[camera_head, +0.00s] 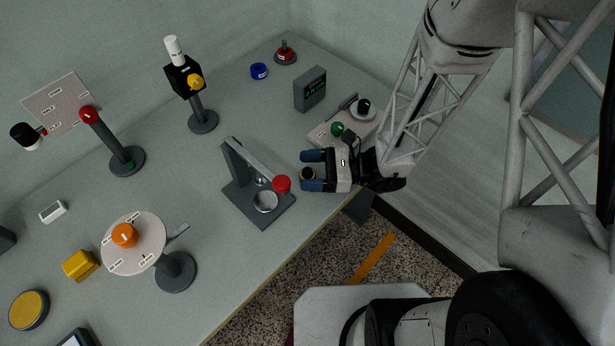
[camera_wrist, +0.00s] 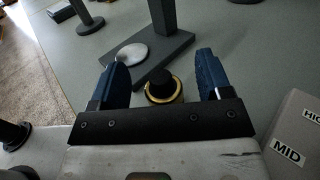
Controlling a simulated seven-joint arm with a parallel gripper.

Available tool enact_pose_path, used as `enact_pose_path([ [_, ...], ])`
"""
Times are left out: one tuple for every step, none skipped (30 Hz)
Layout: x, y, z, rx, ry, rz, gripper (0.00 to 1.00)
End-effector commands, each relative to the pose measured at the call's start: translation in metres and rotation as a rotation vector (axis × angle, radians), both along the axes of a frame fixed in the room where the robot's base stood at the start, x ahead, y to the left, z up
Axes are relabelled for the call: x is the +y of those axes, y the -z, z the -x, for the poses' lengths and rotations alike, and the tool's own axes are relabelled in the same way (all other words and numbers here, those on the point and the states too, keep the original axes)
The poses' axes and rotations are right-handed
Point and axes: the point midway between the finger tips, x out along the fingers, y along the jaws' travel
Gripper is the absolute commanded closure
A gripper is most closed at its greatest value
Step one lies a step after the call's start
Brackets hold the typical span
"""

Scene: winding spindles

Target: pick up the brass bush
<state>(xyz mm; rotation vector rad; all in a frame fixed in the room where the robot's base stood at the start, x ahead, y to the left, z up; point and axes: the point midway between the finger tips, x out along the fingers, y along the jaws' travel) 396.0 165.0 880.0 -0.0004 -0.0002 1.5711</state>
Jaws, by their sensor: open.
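The brass bush (camera_head: 308,173) sits on the grey table near its front edge, seen as a small round piece with a dark middle and a brass rim. In the wrist view the brass bush (camera_wrist: 178,97) shows a gold ring around a dark top. My gripper (camera_head: 304,171) is open, its two blue fingers on either side of the bush. In the wrist view my gripper (camera_wrist: 162,62) has a clear gap between each finger and the bush. The bush's near lower side is partly hidden by the gripper's dark bar.
A grey stand with a red knob (camera_head: 282,184) stands close to the left of my gripper. A control box with a green button (camera_head: 337,129) is just behind it. A grey display box (camera_head: 310,89) stands farther back. Open table lies beyond the grey stand.

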Motion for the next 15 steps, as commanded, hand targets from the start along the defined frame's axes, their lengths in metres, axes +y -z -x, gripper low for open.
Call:
enact_pose_path([
  [0.004,0.000,0.000,0.000,-0.002,0.000,0.28],
  [0.006,0.000,0.000,0.000,-0.002,0.000,0.28],
  [0.009,0.000,0.000,0.000,-0.002,0.000,0.28],
  [0.011,0.000,0.000,0.000,-0.002,0.001,0.28],
  [0.013,0.000,0.000,0.000,-0.002,0.001,0.28],
  [0.015,0.000,0.000,0.000,-0.002,0.001,0.28],
  [0.017,0.000,0.000,0.000,-0.002,0.001,0.28],
  [0.018,0.000,0.000,0.000,-0.001,0.001,0.28],
  [0.019,0.000,0.000,0.000,-0.001,0.001,0.28],
  [0.020,0.000,0.000,0.000,-0.001,0.001,0.28],
  [0.021,0.000,0.000,0.000,0.000,0.001,0.28],
  [0.022,0.000,0.000,0.000,0.000,0.001,0.28],
  [0.022,0.000,0.000,0.000,0.000,0.001,0.28],
  [0.023,0.000,0.000,0.000,0.000,0.001,0.28],
  [0.023,0.000,0.000,0.000,0.000,0.001,0.28],
])
